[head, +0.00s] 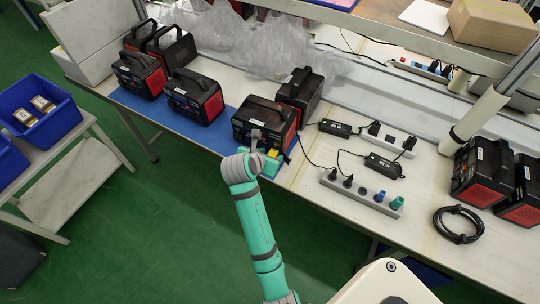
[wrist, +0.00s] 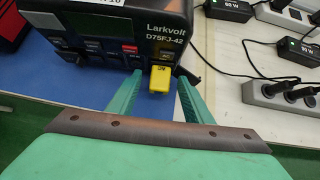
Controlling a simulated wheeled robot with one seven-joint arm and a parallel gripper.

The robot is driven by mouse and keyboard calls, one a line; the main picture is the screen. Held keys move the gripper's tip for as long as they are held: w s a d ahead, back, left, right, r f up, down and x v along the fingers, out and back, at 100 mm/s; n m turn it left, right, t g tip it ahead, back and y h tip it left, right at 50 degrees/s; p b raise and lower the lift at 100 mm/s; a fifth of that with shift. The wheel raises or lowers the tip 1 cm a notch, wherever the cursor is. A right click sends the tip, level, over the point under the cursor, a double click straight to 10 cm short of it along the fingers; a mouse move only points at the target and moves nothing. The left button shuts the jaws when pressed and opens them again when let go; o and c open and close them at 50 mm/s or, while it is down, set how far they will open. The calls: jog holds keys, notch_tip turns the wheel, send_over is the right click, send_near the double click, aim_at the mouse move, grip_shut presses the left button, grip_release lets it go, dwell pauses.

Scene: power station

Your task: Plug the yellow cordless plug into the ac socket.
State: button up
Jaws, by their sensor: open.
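The yellow cordless plug (wrist: 160,78) is at the lower right of the front panel of a black power station (wrist: 100,40) marked Larkvolt. It sits right below a yellow-labelled spot on the panel, where the socket face is hidden behind it. I cannot tell how deep it sits. My gripper (wrist: 158,90) is open, with one green finger on each side of the plug and a gap to each. In the head view my gripper (head: 257,143) is in front of the same power station (head: 262,122), and the yellow plug (head: 272,153) shows beside it.
More power stations stand to the left (head: 195,95) and behind (head: 299,92). A power strip (head: 362,192) with plugs and black adapters (head: 384,165) with cables lie to the right. A coiled black cable (head: 458,224) lies farther right.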

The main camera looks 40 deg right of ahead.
jog(key=shift+s+a+r, duration=0.1)
jog(key=shift+a+r, duration=0.3)
jog(key=v, duration=0.9)
jog(key=shift+s+r, duration=0.2)
jog(key=shift+r, duration=0.05)
jog(key=shift+s, duration=0.1)
jog(key=shift+a, duration=0.1)
